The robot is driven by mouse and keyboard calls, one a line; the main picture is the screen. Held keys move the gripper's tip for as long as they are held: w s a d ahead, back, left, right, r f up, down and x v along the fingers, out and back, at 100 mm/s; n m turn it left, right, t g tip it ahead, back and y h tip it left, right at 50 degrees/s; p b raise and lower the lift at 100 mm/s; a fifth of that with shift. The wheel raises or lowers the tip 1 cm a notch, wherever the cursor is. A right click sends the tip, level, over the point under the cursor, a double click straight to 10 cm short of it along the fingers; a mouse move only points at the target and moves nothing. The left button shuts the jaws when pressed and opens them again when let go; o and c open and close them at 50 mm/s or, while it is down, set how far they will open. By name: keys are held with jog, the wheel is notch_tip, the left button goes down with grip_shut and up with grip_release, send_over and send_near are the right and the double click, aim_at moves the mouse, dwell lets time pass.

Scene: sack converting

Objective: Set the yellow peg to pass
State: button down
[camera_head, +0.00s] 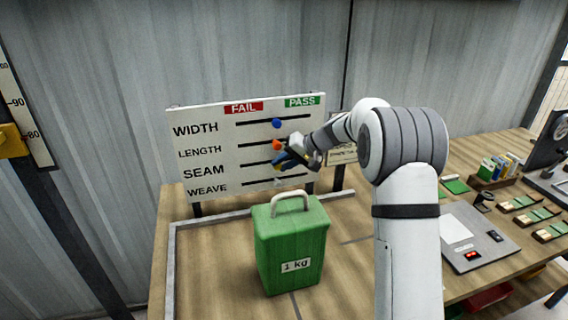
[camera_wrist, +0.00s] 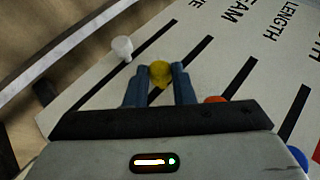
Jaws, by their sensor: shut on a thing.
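The yellow peg (camera_wrist: 159,72) is between the two blue fingertips of my gripper (camera_wrist: 159,84) in the wrist view. The gripper is shut on it, at the SEAM slot of the white board (camera_head: 215,160). In the head view my gripper (camera_head: 284,161) is at the SEAM row, around the middle of the slot, and mostly hides the yellow peg. The board has a red FAIL label (camera_head: 244,107) at left and a green PASS label (camera_head: 302,101) at right.
A blue peg (camera_head: 276,123) is in the WIDTH slot, and an orange peg (camera_head: 277,145) is in the LENGTH slot close above my gripper. A white peg (camera_wrist: 122,46) is in the WEAVE slot. A green 1 kg weight (camera_head: 290,245) stands on the table in front of the board.

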jog(key=w+d+b, duration=0.1)
jog(key=w+d, duration=0.1)
jog(key=d, duration=0.6)
jog(key=shift+w+d, duration=0.25)
jog(key=shift+d, duration=0.05)
jog(key=c, duration=1.5)
grip_release()
jog(key=shift+d, duration=0.1)
jog(key=shift+b, duration=0.3)
jog(key=b+v, duration=0.1)
jog(key=v, duration=0.6)
jog(key=shift+d+r, duration=0.2)
jog(key=shift+r, duration=0.05)
jog(key=shift+s, duration=0.2)
